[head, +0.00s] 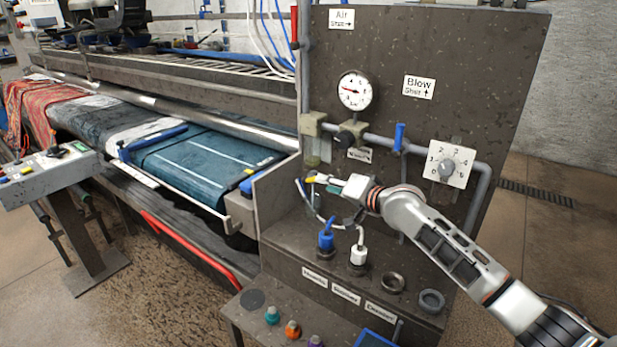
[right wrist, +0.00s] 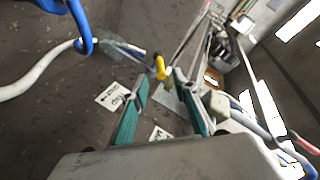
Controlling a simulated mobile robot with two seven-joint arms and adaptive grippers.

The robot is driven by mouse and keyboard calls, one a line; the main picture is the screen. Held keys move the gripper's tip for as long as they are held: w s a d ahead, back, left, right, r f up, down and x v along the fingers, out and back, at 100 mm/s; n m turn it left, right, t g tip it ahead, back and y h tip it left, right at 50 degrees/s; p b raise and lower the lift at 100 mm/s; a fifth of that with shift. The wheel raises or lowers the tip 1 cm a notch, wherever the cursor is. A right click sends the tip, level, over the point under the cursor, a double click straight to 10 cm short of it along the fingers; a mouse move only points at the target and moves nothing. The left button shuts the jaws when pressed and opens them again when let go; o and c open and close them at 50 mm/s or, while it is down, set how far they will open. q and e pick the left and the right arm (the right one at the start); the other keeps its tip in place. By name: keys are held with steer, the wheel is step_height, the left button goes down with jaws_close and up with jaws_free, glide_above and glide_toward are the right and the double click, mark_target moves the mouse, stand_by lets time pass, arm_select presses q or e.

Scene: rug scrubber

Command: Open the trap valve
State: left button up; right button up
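The trap valve appears to be the small yellow handle (head: 310,179) below the filter bowl (head: 317,150) on the grey panel. In the right wrist view the yellow handle (right wrist: 160,67) shows just beyond the fingertips, roughly in line with the gap between them. My right gripper (head: 330,184) reaches in from the right, close to the handle. Its two green-padded fingers (right wrist: 160,85) are apart with nothing held between them; I cannot tell whether either touches the handle. The handle's exact angle is hard to read. My left gripper is not in view.
A pressure gauge (head: 355,90), a blue lever (head: 399,137) and a dial (head: 447,167) are on the panel. Blue (head: 326,240) and white (head: 358,254) hose fittings stand on the ledge below. A white hose (right wrist: 30,80) shows in the wrist view. The rug machine (head: 200,165) is left.

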mark_target(314, 179)
steer(key=b+x, duration=0.2)
steer(key=x, duration=0.4)
steer(key=shift+f+b, duration=0.2)
steer(key=shift+b, duration=0.1)
steer(key=shift+w+a+f+b, duration=0.1)
steer(key=shift+w+a+b, duration=0.2)
steer(key=shift+w+a, duration=0.15)
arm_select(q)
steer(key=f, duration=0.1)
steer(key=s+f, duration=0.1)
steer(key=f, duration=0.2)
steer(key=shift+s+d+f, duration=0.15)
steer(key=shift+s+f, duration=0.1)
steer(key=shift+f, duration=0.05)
arm_select(e)
steer(key=shift+w, duration=0.1)
jaws_close()
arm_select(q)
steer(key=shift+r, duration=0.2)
arm_select(e)
steer(key=shift+d, duration=0.1)
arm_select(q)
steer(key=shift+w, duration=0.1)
